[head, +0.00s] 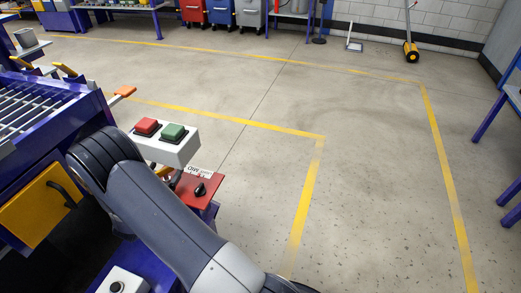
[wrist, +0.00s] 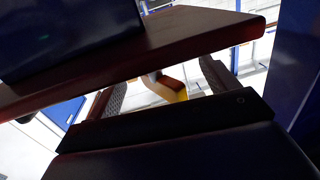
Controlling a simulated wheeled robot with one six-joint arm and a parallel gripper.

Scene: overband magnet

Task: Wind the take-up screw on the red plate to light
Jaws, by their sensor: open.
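The red plate (head: 211,187) is beside the blue machine in the head view, below the button box. A black knob (head: 200,190) stands on it, and a white label with dark lettering (head: 199,171) lies along its far edge. In the wrist view a dark red slab (wrist: 190,40), likely this plate, crosses in front of my fingers. My gripper (wrist: 160,88) is open, its grey fingers apart and their tips partly hidden by the slab. A yellow piece (wrist: 168,88) shows between them; I cannot tell whether it is the take-up screw or whether the fingers touch it.
A white box (head: 183,152) with a red and a green button stands just above the plate. A yellow panel (head: 43,207) with a dark handle is at left. A blue table (head: 491,115) is at far right. The yellow-lined floor right of the machine is clear.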

